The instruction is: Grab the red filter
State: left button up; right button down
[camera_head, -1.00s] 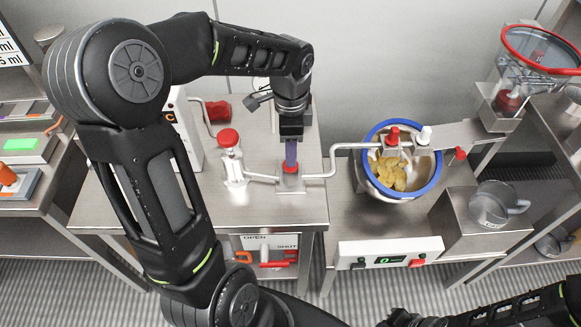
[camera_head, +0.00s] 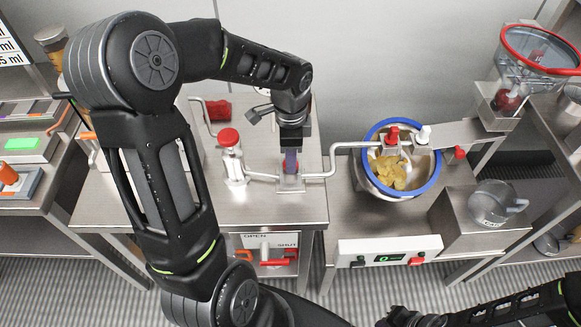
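A clear canister with a red cap (camera_head: 229,138) stands upright to the left, joined to the block by a pipe. My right gripper (camera_head: 408,318) is at the bottom edge, partly cut off, away from the table.
Pipes run from the block to a blue-rimmed bowl (camera_head: 437,175) of yellow chips under red and white valves. A red cloth-like item (camera_head: 217,110) lies behind the canister. A control panel (camera_head: 388,250) is in front. A red-rimmed clear hopper (camera_head: 530,70) stands at right.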

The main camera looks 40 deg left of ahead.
pick_arm(q)
grip_shut()
dwell(1.1)
